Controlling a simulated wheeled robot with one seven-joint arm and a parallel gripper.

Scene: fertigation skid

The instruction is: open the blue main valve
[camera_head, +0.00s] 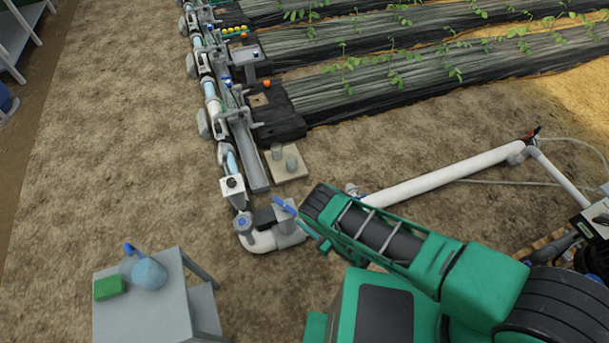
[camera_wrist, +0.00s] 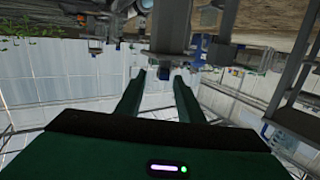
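The blue main valve's lever (camera_head: 284,206) is a short blue handle on top of a grey valve body (camera_head: 286,222), on the white pipe at the lower end of the pipe line. My gripper (camera_head: 313,233) is just to the right of the valve in the head view, its green fingers pointing toward it. In the wrist view my gripper (camera_wrist: 159,76) shows two green fingers apart with nothing between them. A grey valve-like body (camera_wrist: 171,28) is beyond the fingertips there. I cannot tell whether a finger touches the lever.
A grey table (camera_head: 143,312) at lower left holds a blue-grey jug (camera_head: 149,273) and a green block (camera_head: 109,288). A long white pipe (camera_head: 445,174) runs to the right. A slab with cups (camera_head: 287,177) lies above the valve. Bare soil is free at left.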

